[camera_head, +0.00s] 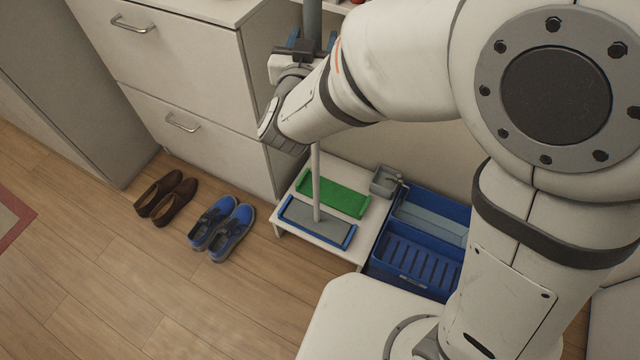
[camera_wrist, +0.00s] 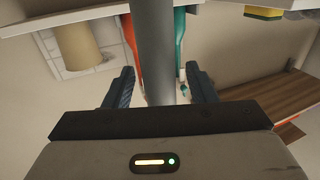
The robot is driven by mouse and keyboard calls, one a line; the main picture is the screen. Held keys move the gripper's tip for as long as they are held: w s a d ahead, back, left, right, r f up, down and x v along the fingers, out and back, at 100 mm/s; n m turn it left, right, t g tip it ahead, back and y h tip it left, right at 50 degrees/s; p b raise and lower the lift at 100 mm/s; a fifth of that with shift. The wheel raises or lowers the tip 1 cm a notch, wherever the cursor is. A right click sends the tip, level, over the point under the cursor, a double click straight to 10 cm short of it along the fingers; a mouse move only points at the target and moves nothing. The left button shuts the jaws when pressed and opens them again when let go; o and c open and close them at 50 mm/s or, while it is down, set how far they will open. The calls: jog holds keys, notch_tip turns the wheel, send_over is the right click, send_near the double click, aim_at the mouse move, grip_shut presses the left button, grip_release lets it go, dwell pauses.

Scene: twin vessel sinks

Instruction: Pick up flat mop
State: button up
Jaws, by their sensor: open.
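The flat mop has a blue-edged grey head (camera_head: 302,218) lying on a low white stand, with a thin upright pole rising from it. The pole passes behind my wrist and shows again above as a thicker grey handle (camera_head: 312,18). My gripper (camera_head: 310,42) is up at this handle. In the wrist view the handle (camera_wrist: 153,40) runs between the two dark fingers of my gripper (camera_wrist: 160,75), with a visible gap on each side. The jaws are open. My arm hides the middle of the pole in the head view.
The white stand (camera_head: 286,196) also holds a green flat pad (camera_head: 333,193). Blue bins (camera_head: 415,262) and a small grey container (camera_head: 384,181) are to its right. Drawers (camera_head: 190,100) stand left. Brown shoes (camera_head: 166,196) and blue shoes (camera_head: 222,228) lie on open wooden floor.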

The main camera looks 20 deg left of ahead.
jog(key=shift+c, duration=0.2)
jog(key=shift+r, duration=0.1)
grip_shut()
